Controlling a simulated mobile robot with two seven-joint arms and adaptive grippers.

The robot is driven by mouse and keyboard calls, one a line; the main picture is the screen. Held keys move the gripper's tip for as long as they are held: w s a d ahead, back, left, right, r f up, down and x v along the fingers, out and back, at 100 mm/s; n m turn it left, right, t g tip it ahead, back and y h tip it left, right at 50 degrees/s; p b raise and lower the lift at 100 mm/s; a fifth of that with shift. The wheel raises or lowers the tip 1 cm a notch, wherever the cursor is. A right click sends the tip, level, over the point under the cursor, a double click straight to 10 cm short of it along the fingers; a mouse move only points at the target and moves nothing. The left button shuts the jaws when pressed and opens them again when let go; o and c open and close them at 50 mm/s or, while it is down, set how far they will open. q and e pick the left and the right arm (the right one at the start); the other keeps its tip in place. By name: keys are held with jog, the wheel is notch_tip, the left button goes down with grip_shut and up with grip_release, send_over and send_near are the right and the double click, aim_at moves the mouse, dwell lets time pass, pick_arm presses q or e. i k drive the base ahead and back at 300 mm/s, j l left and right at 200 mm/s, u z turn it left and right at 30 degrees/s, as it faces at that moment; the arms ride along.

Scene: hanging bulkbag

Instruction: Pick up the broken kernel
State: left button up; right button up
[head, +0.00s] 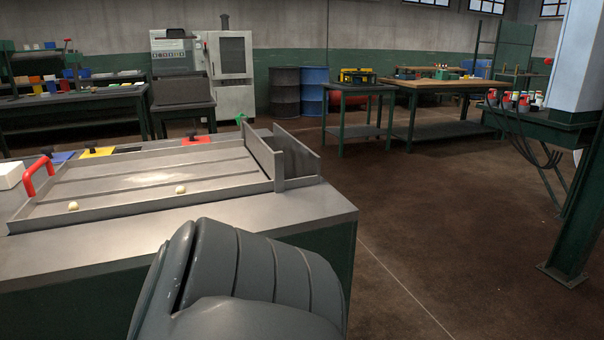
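Two small cream kernels lie in a shallow grey metal tray (235,188) on the bench at the left. One kernel (73,206) is near the tray's front left corner. The other kernel (181,189) is further right, near the front rim. Both are too small to tell which one is broken. Neither of my grippers is in view. A dark grey ribbed part, probably one of my arm links, fills the bottom middle and hides part of the bench front.
The tray has a red handle (39,176) at the left and upright metal plates (282,160) at its right end. Yellow, blue and red pieces sit behind it. The bench (318,208) has a bare front strip. Open brown floor (440,215) lies to the right.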

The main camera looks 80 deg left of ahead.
aim_at(74, 206)
jog(key=u, duration=1.85)
